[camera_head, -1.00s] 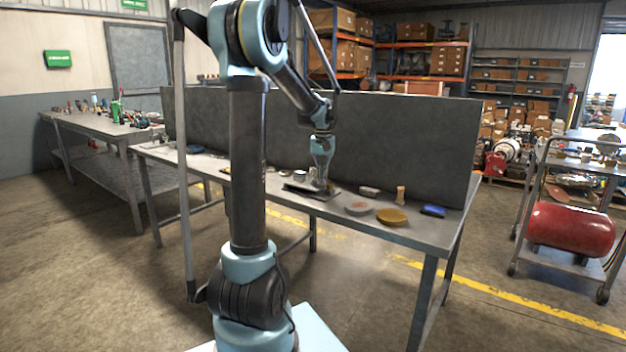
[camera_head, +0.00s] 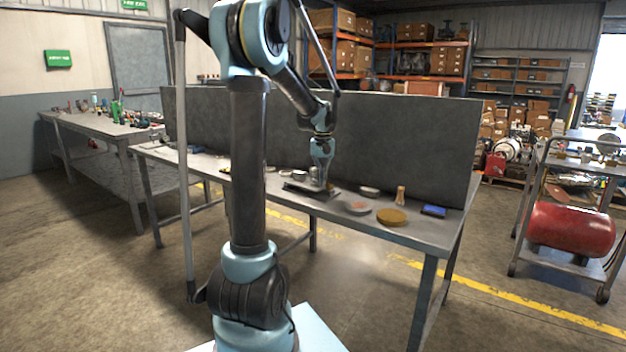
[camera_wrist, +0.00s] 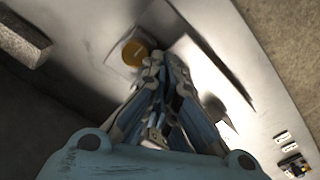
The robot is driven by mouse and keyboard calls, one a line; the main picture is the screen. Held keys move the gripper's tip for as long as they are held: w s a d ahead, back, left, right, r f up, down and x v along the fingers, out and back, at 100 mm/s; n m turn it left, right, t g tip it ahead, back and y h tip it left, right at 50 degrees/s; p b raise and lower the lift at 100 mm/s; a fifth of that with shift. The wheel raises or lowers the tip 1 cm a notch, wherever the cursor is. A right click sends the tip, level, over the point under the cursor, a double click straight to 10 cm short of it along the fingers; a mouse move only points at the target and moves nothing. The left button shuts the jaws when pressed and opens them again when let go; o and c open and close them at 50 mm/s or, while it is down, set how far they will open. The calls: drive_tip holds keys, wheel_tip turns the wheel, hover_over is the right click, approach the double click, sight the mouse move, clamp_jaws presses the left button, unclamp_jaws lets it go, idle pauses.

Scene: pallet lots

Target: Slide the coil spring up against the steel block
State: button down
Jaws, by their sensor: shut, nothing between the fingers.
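My gripper (camera_head: 324,187) is low over the workbench, at a dark flat plate or tray. In the wrist view its fingers (camera_wrist: 158,135) are together and hold nothing. A grey block-shaped thing (camera_wrist: 25,42) lies at the upper left of the wrist view, apart from the fingers; it may be the steel block. A small grey piece (camera_head: 369,191) lies right of my gripper in the head view. I cannot make out the coil spring for certain; the fingers may hide it.
The dark plate (camera_head: 298,188) lies under my gripper, with a small silver cylinder (camera_head: 300,176) beside it. To the right are a pale disc (camera_head: 358,208), an orange-brown disc (camera_head: 392,217), a wooden piece (camera_head: 400,194) and a blue item (camera_head: 433,211). A grey panel (camera_head: 420,140) backs the bench.

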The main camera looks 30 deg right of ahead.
drive_tip(key=shift+w+a, duration=0.3)
drive_tip(key=shift+w, duration=0.4)
drive_tip(key=shift+w+a, duration=0.25)
drive_tip(key=shift+w, duration=0.4)
idle(1.6)
drive_tip(key=shift+s+d, duration=0.25)
drive_tip(key=shift+s, duration=0.35)
drive_tip(key=shift+r, duration=0.1)
idle(0.3)
wheel_tip(320, 180, up, 8)
idle(1.1)
idle(0.4)
